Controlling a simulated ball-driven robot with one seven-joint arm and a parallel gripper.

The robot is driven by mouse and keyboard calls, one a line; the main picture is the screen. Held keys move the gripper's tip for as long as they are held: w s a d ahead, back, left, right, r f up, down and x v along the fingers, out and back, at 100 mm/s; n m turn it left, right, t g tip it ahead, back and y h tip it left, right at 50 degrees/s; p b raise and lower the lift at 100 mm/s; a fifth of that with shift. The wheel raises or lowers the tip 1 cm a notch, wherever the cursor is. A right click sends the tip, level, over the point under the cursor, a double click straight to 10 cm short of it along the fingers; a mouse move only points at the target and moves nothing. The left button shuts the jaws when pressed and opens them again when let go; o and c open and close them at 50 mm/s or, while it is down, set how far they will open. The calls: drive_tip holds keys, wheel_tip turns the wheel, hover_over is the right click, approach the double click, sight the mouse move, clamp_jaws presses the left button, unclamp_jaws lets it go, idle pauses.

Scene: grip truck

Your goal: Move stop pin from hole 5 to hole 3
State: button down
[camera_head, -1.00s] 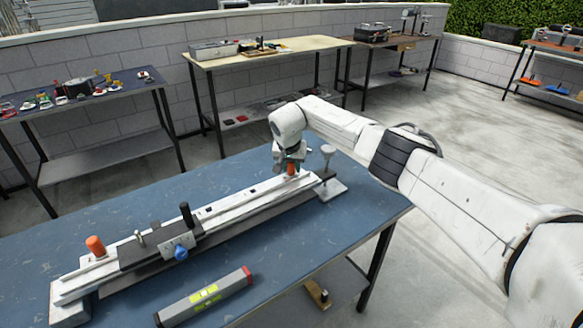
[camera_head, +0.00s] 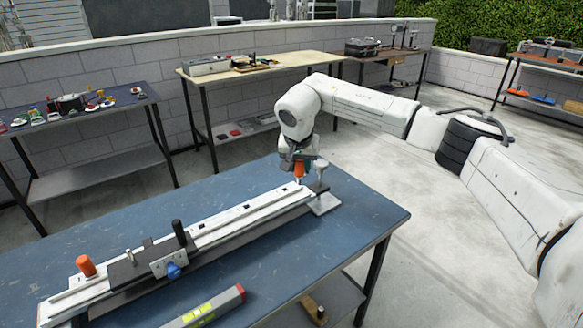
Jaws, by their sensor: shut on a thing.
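A long white rail (camera_head: 228,222) with a row of holes along its top lies across the blue table. An orange stop pin (camera_head: 298,169) is at the rail's far right end, shown just above the rail's top. My gripper (camera_head: 298,160) is shut on this pin from above. Whether the pin's lower end is fully clear of its hole is too small to tell. The hole numbers cannot be read.
A carriage with a black knob (camera_head: 179,232) and a blue knob (camera_head: 173,271) sits on the rail's left half. A grey level (camera_head: 207,309) with a yellow-green window lies in front. A metal post (camera_head: 320,172) on a plate stands close to my gripper. The table's right side is clear.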

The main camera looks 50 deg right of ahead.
drive_tip(key=s+a+r+p, duration=0.2)
drive_tip(key=s+r+p, duration=0.1)
drive_tip(key=r, duration=0.6)
drive_tip(key=shift+s+r+p, duration=0.3)
drive_tip(key=shift+s+r, duration=0.05)
drive_tip(key=shift+s, duration=0.4)
idle(0.4)
drive_tip(key=shift+a, duration=0.15)
